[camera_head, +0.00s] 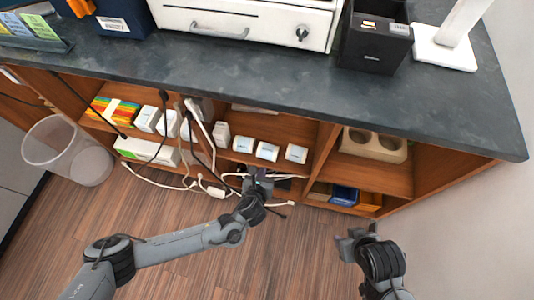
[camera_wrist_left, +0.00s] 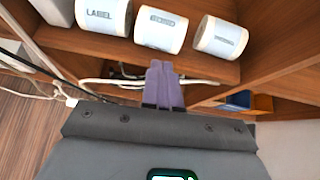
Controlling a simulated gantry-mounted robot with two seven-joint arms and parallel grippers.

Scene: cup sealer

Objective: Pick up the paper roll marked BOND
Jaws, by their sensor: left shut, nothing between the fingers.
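The BOND paper roll (camera_head: 267,151) is a white cylinder on the shelf under the counter. It is the middle of three rolls in the left wrist view (camera_wrist_left: 161,24); its print looks upside down there. The LABEL roll (camera_wrist_left: 102,15) is to its left. A third roll (camera_wrist_left: 220,38), its print too blurred to read, is to its right. My left gripper (camera_head: 260,178) is shut and empty, just in front of and below the shelf edge; its fingers (camera_wrist_left: 162,82) point toward the BOND roll without touching it. My right gripper (camera_head: 350,242) is low at the right, away from the rolls.
White cables (camera_head: 195,180) hang and lie around the shelf, some behind my left fingers. A wooden divider (camera_head: 325,150) stands right of the rolls. More white boxes (camera_head: 168,122) are at the left. A clear bin (camera_head: 68,150) stands on the floor. The dark counter (camera_head: 290,80) overhangs the shelf.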

